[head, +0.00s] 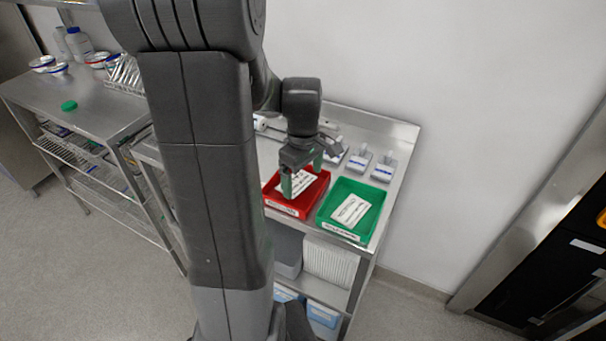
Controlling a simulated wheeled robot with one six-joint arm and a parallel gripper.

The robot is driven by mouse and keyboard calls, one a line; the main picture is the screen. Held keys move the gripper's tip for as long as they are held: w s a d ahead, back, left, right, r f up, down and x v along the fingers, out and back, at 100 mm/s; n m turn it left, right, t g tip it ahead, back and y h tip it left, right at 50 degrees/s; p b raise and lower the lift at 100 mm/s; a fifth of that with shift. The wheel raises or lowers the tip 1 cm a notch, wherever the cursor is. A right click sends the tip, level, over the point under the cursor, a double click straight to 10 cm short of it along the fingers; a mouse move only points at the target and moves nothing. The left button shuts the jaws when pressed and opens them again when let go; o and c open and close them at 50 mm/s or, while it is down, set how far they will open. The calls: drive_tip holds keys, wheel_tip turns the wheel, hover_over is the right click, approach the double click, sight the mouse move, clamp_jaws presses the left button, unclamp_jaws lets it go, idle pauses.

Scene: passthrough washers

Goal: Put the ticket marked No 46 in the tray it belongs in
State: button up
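My gripper (303,175), with green fingertips, is over the red tray (290,209) on the steel table, pointing down. Its fingertips stand apart, and no ticket is clearly gripped. A white printed card (300,184) shows at the red tray, just below and between the fingers; the gripper partly hides it. The green tray (370,190) stands to the right with a white printed card (351,209) lying in it. Both trays have a white label on the front edge. The print on cards and labels is too small to read, so I cannot tell which is No 46.
Several small white-and-grey items (384,168) stand behind the trays near the wall. A lower shelf (318,287) holds bins and a white ribbed stack. Another steel table (95,113) at left carries bottles, bowls and a rack. My arm hides the middle.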

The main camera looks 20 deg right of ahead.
drive_tip(key=shift+o, duration=0.3)
wheel_tip(320, 180, up, 14)
idle(0.4)
drive_tip(key=shift+f, duration=0.15)
wheel_tip(320, 180, down, 14)
drive_tip(key=shift+f, duration=0.1)
wheel_tip(320, 180, up, 3)
drive_tip(key=shift+p, duration=1.05)
drive_tip(key=shift+r+p, duration=0.55)
drive_tip(key=shift+r, duration=0.15)
drive_tip(key=shift+f, duration=0.1)
